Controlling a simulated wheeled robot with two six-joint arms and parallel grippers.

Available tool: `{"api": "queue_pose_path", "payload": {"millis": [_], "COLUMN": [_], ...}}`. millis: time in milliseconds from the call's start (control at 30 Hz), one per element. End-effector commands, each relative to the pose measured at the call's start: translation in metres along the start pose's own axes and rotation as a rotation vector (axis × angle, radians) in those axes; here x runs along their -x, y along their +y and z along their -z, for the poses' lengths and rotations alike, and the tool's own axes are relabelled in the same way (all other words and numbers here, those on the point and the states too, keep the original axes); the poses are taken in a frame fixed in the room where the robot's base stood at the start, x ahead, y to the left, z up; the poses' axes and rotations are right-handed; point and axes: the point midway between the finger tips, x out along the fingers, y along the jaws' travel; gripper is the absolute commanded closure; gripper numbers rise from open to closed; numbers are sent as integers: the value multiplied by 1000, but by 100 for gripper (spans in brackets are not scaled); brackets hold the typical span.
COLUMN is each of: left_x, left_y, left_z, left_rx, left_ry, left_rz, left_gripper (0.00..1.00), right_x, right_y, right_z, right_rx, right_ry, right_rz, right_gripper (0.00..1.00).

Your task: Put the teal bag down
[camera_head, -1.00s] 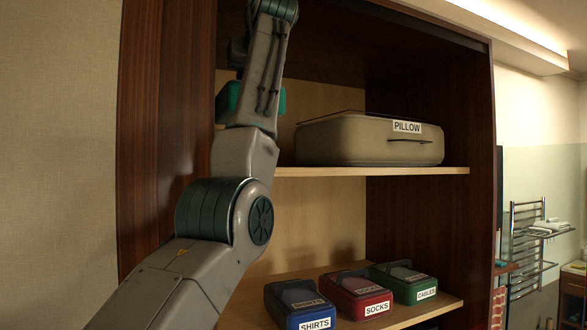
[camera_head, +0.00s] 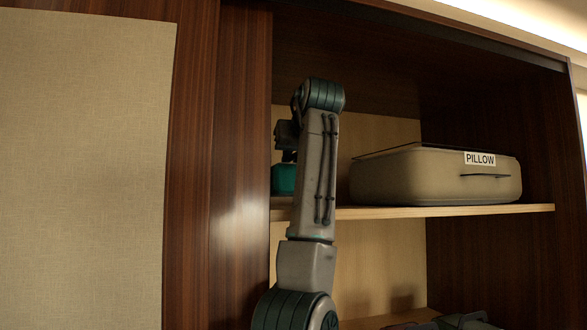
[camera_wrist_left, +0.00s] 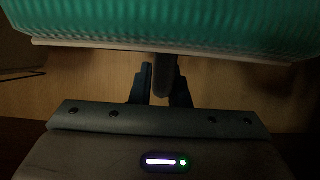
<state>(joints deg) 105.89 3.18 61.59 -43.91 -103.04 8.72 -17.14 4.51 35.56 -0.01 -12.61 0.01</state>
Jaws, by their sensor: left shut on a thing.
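The teal bag (camera_head: 284,179) is at the left end of the upper shelf (camera_head: 420,211), mostly hidden behind my left arm in the head view. In the left wrist view the teal bag (camera_wrist_left: 170,25) fills the top of the picture, with a pale edge along it. My left gripper (camera_wrist_left: 160,84) is shut on a dark strap or handle of the bag. In the head view the gripper itself is largely hidden by the arm. Whether the bag touches the shelf cannot be told for certain. My right gripper is not in view.
A beige case labelled PILLOW (camera_head: 435,176) stands on the same shelf, right of my arm. The cabinet's wooden side panel (camera_head: 235,165) is close on the left. Dark items (camera_head: 462,321) show on the lower shelf at the bottom edge.

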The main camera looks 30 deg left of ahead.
Motion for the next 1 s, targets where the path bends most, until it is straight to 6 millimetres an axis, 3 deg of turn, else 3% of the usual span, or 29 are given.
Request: {"api": "queue_pose_path", "payload": {"millis": [233,500,533,600,1000], "left_x": [-9,-10,-11,-11,-4], "left_y": [0,0,0,0,1], "left_z": [-22,-26,-26,-26,-28], "left_rx": [2,1,0,0,0], "left_ry": [2,2,0,0,1], "left_rz": [-1,-1,0,0,-2], "left_gripper": [100,100,79,65,63], "right_x": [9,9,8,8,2], "right_y": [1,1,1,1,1], "right_z": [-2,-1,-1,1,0], "right_rx": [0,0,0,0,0], "right_ry": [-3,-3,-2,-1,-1], "right_rz": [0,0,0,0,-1], "right_gripper": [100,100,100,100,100]}}
